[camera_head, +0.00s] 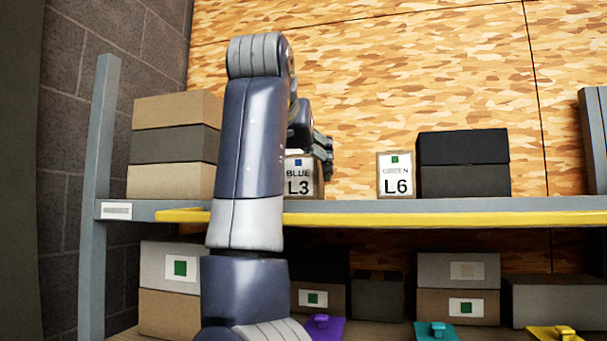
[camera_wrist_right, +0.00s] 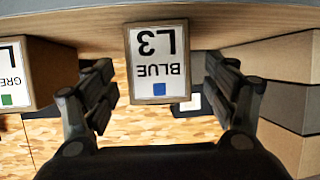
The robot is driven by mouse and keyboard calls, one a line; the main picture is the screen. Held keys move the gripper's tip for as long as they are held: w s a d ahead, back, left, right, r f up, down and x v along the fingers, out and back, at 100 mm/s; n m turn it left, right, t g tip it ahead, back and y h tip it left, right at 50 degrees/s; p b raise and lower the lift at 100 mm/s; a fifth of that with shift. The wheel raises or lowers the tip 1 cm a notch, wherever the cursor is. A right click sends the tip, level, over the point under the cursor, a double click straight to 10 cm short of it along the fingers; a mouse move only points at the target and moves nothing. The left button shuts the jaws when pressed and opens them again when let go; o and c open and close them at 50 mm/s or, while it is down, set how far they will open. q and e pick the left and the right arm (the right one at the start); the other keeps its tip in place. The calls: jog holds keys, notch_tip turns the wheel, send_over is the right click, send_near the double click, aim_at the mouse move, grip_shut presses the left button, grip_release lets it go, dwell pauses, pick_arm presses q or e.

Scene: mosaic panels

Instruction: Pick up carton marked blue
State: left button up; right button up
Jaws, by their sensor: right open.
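The carton marked BLUE L3 (camera_head: 300,187) stands on the upper shelf, partly hidden by my right arm in the head view. In the right wrist view the carton (camera_wrist_right: 157,65) appears upside down, with its white label and blue square facing the camera. My right gripper (camera_head: 318,150) is at the carton's top in the head view. In the right wrist view the gripper (camera_wrist_right: 160,80) is open, one finger on each side of the carton, with gaps visible between fingers and carton. My left gripper is not in view.
A carton marked GREEN L6 (camera_head: 395,178) stands to the right on the same shelf, beside dark stacked boxes (camera_head: 463,163). Another box stack (camera_head: 175,145) is at left. The yellow-edged shelf (camera_head: 430,220) runs above several lower boxes. Free shelf lies between the two marked cartons.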

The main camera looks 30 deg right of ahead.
jog(key=x, duration=0.3)
jog(key=shift+d+r+p, duration=0.1)
jog(key=shift+p, duration=0.3)
jog(key=p+x, duration=0.2)
jog(key=x, duration=0.1)
jog(key=shift+d+r, duration=0.1)
jog(key=shift+d, duration=0.05)
jog(key=shift+w+d, duration=0.15)
jog(key=shift+w, duration=0.1)
jog(key=shift+w+f, duration=0.1)
jog(key=shift+f, duration=0.15)
jog(key=shift+d+f, duration=0.1)
jog(key=c, duration=1.7)
jog(key=shift+o, duration=0.2)
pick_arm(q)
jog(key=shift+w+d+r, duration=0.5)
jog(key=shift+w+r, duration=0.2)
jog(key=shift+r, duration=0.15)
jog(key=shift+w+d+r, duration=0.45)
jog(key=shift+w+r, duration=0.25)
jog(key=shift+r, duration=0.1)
pick_arm(e)
jog(key=shift+r, duration=0.25)
